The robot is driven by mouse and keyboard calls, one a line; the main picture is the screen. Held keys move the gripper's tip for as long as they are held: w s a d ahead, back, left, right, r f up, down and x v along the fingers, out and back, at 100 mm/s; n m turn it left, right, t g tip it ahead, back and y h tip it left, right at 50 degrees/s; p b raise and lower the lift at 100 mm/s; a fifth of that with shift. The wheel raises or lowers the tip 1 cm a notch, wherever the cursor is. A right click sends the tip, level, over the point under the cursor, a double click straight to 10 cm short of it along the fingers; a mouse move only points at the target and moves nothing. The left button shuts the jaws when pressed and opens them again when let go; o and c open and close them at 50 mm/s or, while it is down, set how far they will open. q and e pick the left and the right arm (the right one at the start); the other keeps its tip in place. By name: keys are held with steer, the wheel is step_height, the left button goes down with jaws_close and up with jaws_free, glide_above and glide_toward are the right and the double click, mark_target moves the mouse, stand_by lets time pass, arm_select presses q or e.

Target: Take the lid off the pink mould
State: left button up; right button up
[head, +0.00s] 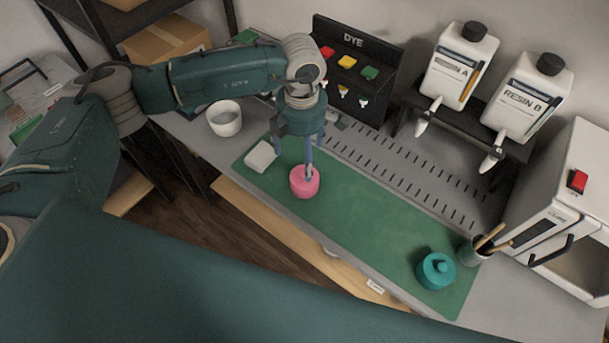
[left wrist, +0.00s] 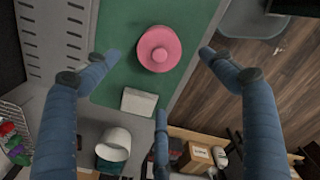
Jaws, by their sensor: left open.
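The pink mould (head: 304,188) stands upright on the green mat (head: 370,228), near its front edge. In the left wrist view the mould (left wrist: 146,45) shows from above, with its round pink lid and a small knob (left wrist: 159,54) on top. My left gripper (head: 296,160) is over the mould, its blue fingers pointing down and spread. One finger partly covers the lid in the head view. In the left wrist view the open fingers (left wrist: 160,56) are on either side of the mould, with clear gaps and nothing held. My right gripper is not in view.
A pale block (head: 262,157) lies left of the mould, and a white cup (head: 224,118) stands farther left. A teal lidded mould (head: 436,270) and a brush pot (head: 474,251) are at the right. The dye rack (head: 357,60) stands behind. The mat's middle is clear.

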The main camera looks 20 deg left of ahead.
mark_target(303, 172)
arm_select(q)
step_height(303, 172, down, 4)
steer(key=shift+d+f+p, duration=0.1)
steer(key=shift+f+p, duration=0.1)
steer(key=shift+p, duration=0.3)
steer(key=shift+f, duration=0.25)
steer(key=f, duration=0.1)
steer(key=f+p, duration=0.1)
steer(key=f, duration=0.1)
steer(key=f+p, duration=0.1)
steer(key=shift+w+d+f, duration=0.1)
steer(key=shift+d+f, duration=0.15)
steer(key=shift+f, duration=0.15)
steer(key=c, duration=1.1)
